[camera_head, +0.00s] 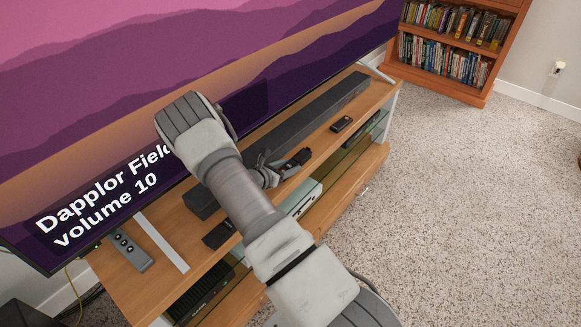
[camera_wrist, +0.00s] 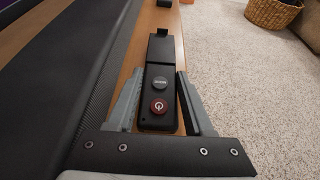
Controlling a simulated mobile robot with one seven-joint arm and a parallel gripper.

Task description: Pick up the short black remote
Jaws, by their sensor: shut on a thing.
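The short black remote (camera_wrist: 158,92) lies lengthwise between my gripper's fingers in the wrist view, with a grey button and a red power button facing up. My gripper (camera_wrist: 159,76) is shut on it, one finger along each side. In the head view my gripper (camera_head: 279,170) is low over the wooden TV stand (camera_head: 178,225), beside the soundbar. A dark end of the remote (camera_head: 301,156) shows past the fingers. I cannot tell whether the remote still touches the stand.
A long soundbar (camera_head: 318,112) runs close behind my gripper, under the large TV (camera_head: 300,45). Other small items on the stand are a grey remote (camera_head: 131,251), a dark item (camera_head: 219,234) and a black item (camera_head: 341,124). Open carpet (camera_head: 455,200) lies to the right.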

